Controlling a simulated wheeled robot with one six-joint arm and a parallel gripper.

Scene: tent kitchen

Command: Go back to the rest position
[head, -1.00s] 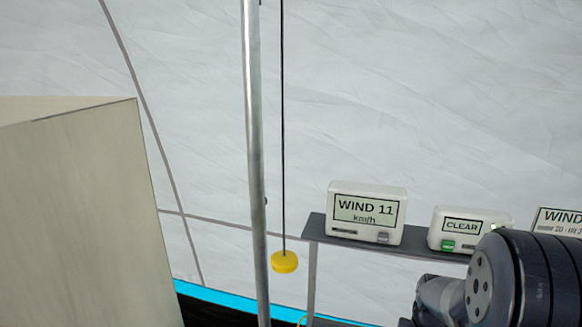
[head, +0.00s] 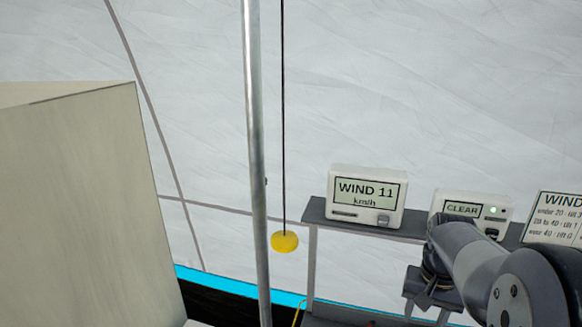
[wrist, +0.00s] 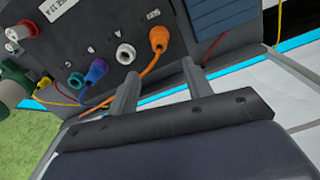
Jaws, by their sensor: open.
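My gripper (wrist: 160,85) shows in the wrist view with its two grey fingers apart and nothing between them. Beyond the fingers is a dark panel (wrist: 95,45) with several coloured plugs and sockets. An orange plug (wrist: 159,38) with an orange cable sits on the panel near the fingers; I cannot tell the exact gap. In the head view my arm is at the lower right, in front of the shelf; my gripper is not clearly seen there.
A shelf (head: 316,214) carries a wind display (head: 366,197) reading 11 km/h, a "CLEAR" box (head: 462,208) and a wind card (head: 558,215). A yellow knob (head: 284,242) hangs on a cord beside a metal pole (head: 255,150). A pale box-like panel (head: 80,205) stands at the left.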

